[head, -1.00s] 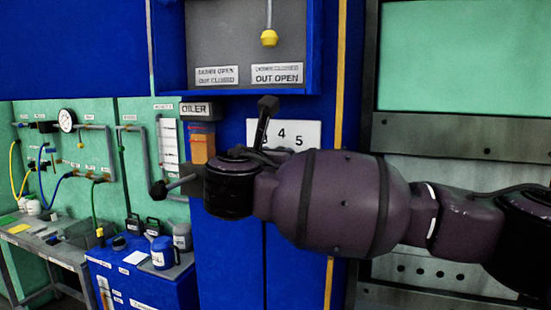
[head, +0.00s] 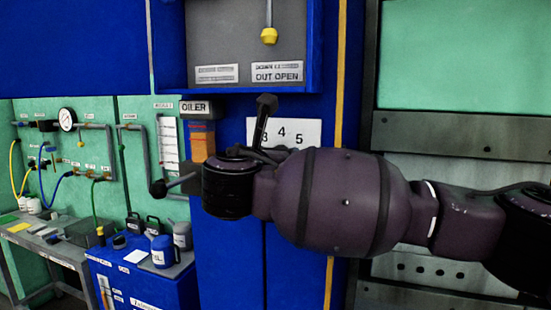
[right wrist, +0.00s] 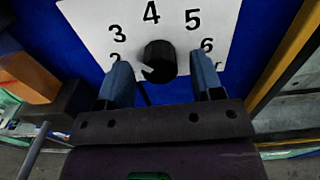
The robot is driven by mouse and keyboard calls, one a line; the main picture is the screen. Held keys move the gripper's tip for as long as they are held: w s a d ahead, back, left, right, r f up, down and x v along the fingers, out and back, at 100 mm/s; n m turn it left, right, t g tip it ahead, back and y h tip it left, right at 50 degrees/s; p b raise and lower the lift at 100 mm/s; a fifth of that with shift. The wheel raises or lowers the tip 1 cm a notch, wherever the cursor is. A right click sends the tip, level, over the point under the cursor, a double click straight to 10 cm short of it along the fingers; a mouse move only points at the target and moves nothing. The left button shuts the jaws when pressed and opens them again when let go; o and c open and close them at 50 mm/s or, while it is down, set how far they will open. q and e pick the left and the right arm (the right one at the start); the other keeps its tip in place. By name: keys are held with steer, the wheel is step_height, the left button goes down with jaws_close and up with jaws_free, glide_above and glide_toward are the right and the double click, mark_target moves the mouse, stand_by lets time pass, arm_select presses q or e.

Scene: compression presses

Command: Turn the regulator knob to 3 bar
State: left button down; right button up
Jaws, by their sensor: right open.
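The regulator knob (right wrist: 160,61) is black and round, on a white dial plate (right wrist: 90,18) numbered 2 to 6 in the right wrist view. Its white pointer mark faces lower left, near the 2 side. My right gripper (right wrist: 160,66) is open, with one blue-grey finger on each side of the knob and a visible gap to it on both sides. In the head view the plate (head: 308,126) shows 3, 4 and 5 above my right arm, which hides the knob. My left gripper is not in view.
A black-ended lever (head: 160,188) sticks out left of my right wrist. An orange block (right wrist: 25,78) is left of the plate in the wrist view. A yellow strip (head: 341,70) runs down the cabinet's right edge. A pressure gauge (head: 67,119) hangs on the far green wall.

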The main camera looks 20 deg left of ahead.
arm_select(q)
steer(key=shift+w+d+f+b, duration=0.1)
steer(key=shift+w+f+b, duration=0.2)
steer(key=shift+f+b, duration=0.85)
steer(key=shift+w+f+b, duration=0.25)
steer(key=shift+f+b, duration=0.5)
steer(key=shift+b, duration=0.75)
arm_select(e)
steer(key=s, duration=1)
steer(key=shift+s+a, duration=0.2)
steer(key=shift+s, duration=0.05)
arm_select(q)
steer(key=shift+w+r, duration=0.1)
